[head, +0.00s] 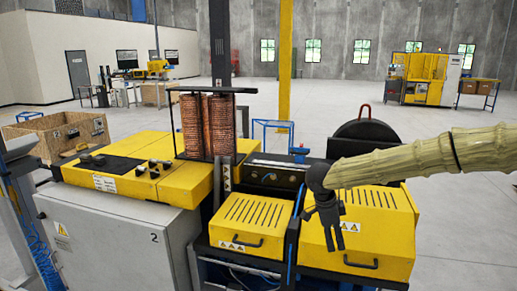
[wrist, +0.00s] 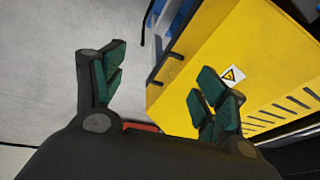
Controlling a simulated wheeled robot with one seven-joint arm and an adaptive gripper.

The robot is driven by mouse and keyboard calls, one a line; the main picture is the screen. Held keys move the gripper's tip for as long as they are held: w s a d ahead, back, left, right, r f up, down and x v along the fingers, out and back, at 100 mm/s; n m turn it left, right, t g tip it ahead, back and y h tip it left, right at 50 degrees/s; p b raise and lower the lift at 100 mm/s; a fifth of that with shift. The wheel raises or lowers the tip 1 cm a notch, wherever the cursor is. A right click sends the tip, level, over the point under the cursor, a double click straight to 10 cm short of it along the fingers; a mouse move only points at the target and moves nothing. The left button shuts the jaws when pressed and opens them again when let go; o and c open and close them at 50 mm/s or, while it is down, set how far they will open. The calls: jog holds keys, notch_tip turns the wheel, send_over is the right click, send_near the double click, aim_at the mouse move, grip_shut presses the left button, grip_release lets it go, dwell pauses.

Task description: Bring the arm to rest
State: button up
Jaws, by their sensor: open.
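My gripper (head: 331,236) hangs at the end of my arm, pointing down in front of the right yellow machine cover (head: 385,250) in the head view. In the wrist view my gripper (wrist: 158,88) has its green-padded fingers spread wide apart, with nothing between them. Beyond the fingers the wrist view shows the yellow cover (wrist: 215,50) with a warning label and a dark handle, and the pale floor at left. My arm comes in from the right edge of the head view.
Two copper coils (head: 208,127) stand on the yellow machine top. A grey cabinet (head: 110,245) is at front left, and a wooden crate (head: 60,137) behind it. A round black part with a red handle (head: 365,135) stands behind my arm. Floor is open at right.

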jog(key=s+f+n+t+h+b, duration=0.1)
jog(key=s+f+n+b, duration=0.1)
jog(key=f, duration=0.8)
jog(key=s+f+n+t+h+b, duration=0.1)
jog(key=s+f+n+b, duration=0.15)
jog(key=f, duration=0.85)
jog(key=s+a+f+n+t+y+b, duration=0.1)
jog(key=s+f+n, duration=0.2)
jog(key=s+f, duration=0.4)
jog(key=s+a+f+n+t+y+b, duration=0.1)
jog(key=s+f+n, duration=0.25)
jog(key=f, duration=0.55)
jog(key=s+f+n+g+y+b, duration=0.1)
jog(key=s+f, duration=0.3)
jog(key=s, duration=0.6)
jog(key=s+f+n+g+y+b, duration=0.1)
jog(key=s+f+n, duration=0.3)
jog(key=s, duration=0.7)
jog(key=s+f+n+g+y+b, duration=0.1)
jog(key=s+f+n+g+b, duration=0.1)
jog(key=s, duration=0.9)
notch_tip(320, 180, down, 2)
jog(key=shift+s+d+f+n+g+b, duration=0.25)
jog(key=shift+d+n+g+b, duration=0.15)
jog(key=shift+g+b, duration=0.3)
